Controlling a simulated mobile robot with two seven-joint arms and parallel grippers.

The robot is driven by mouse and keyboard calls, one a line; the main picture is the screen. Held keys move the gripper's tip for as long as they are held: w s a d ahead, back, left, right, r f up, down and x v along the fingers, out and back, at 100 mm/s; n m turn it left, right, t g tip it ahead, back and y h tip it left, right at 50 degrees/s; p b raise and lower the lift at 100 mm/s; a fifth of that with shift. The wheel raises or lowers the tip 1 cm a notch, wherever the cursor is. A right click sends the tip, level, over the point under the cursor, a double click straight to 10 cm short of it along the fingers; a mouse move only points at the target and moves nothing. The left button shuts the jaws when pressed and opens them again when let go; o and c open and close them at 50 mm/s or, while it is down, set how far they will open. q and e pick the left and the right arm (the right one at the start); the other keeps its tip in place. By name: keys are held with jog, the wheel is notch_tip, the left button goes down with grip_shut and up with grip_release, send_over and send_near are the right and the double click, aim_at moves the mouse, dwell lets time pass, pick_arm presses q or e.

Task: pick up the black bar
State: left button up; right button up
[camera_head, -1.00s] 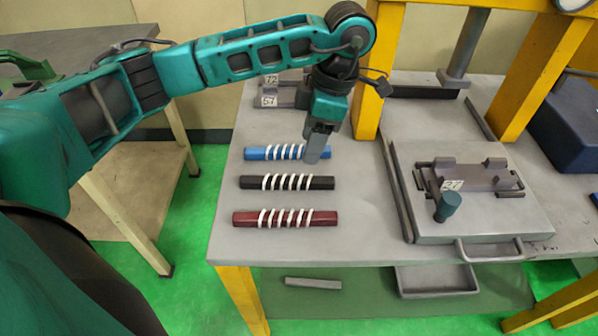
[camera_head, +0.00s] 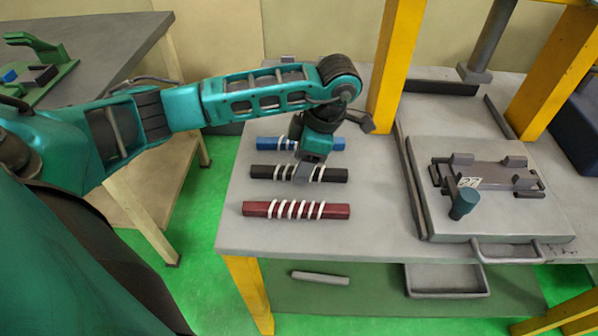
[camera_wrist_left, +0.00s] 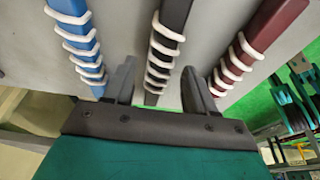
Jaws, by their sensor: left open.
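The black bar (camera_head: 265,172) lies on the grey table between a blue bar (camera_head: 270,143) and a dark red bar (camera_head: 258,209). White coils wrap each bar. My left gripper (camera_head: 303,176) is over the middle of the black bar and hides part of it and of the blue bar. I cannot tell how far above the bar the fingertips are. My right gripper is not in view.
A yellow press frame (camera_head: 397,70) stands behind right of the bars. A grey plate with a fixture (camera_head: 490,173) and a teal-topped knob (camera_head: 464,204) lies to the right. The table (camera_head: 375,215) is clear between the bars and the plate.

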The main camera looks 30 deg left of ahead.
pick_arm(q)
jog(key=shift+x, duration=0.8)
jog(key=shift+c, duration=0.3)
grip_shut()
